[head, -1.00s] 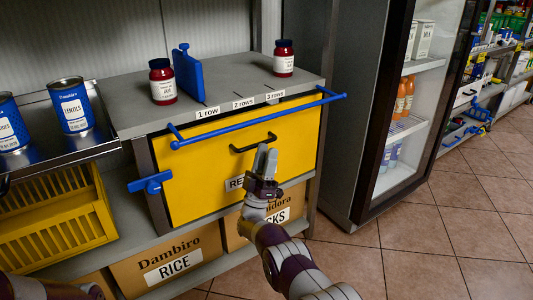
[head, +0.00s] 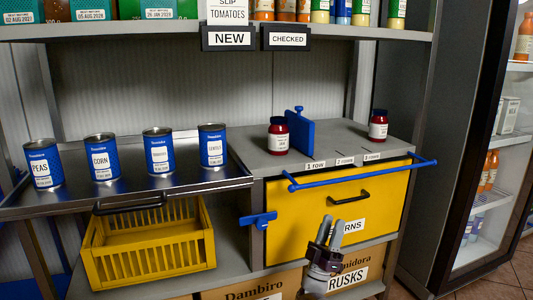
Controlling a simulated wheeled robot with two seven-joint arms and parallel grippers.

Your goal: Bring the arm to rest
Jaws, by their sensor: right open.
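My right gripper (head: 327,231) is low in the middle right of the head view, in front of the yellow drawer (head: 293,220). Its fingers point up and hold nothing. It covers part of the drawer's white label, so only the end of the word shows. The black drawer handle (head: 378,197) is above and to the right of the fingers, apart from them in the picture. My left gripper is not in view.
A blue rail (head: 362,174) runs along the drawer's top front. Two red jars (head: 278,136) (head: 378,126) and a blue divider (head: 300,134) stand on the grey top. Several blue cans (head: 158,152) stand on the left tray above a yellow crate (head: 148,244). Cardboard boxes (head: 355,270) sit below.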

